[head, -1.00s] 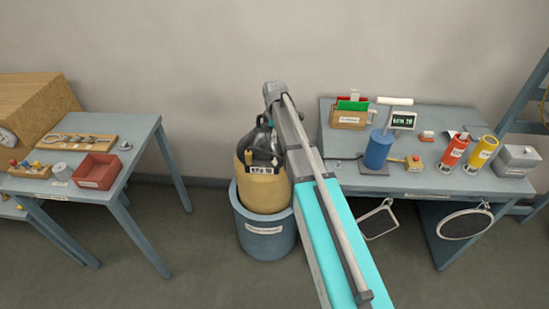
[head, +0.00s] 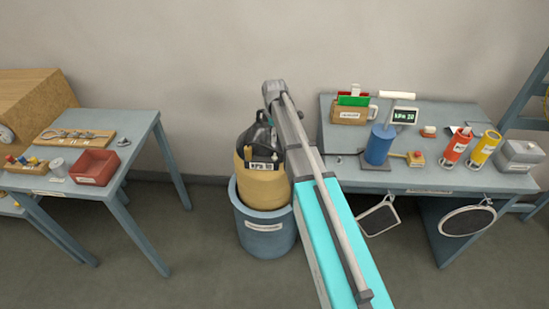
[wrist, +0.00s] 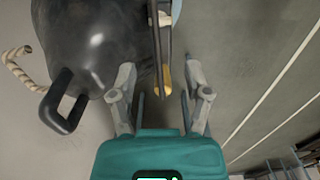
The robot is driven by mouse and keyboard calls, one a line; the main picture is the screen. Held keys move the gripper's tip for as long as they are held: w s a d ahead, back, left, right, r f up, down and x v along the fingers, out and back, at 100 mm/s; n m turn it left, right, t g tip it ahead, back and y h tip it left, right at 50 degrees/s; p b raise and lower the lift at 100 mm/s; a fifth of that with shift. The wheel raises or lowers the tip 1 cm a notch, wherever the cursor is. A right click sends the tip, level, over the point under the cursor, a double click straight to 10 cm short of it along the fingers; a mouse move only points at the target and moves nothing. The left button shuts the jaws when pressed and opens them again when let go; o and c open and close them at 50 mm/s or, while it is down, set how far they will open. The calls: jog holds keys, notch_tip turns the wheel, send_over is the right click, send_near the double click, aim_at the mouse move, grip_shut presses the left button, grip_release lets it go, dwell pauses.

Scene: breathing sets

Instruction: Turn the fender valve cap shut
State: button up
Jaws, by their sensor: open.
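A dark, rounded body (wrist: 95,40) with a black loop handle (wrist: 68,100) fills the upper left of the wrist view. It also shows in the head view (head: 258,138), above a tan cylinder (head: 265,187) standing in a blue tub (head: 265,238). A small brass-yellow piece (wrist: 164,78), possibly the valve cap, lies beyond the fingers, partly behind a dark upright bar (wrist: 157,40). My gripper (wrist: 160,76) is open, with its fingers on either side of that piece in the picture. Contact cannot be told. My arm hides the gripper in the head view.
A left table (head: 135,122) holds a red bin (head: 94,168) and a board with metal fittings. A right table (head: 455,182) holds a blue cylinder (head: 379,146), a small display (head: 404,116), and red and yellow canisters. Bare floor lies between the left table and the tub.

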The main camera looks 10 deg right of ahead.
aim_at(275, 155)
jog(key=shift+f+b, duration=5.5)
jog(key=shift+f, duration=0.25)
jog(key=shift+d, duration=0.1)
jog(key=c, duration=0.9)
jog(key=shift+o, duration=0.2)
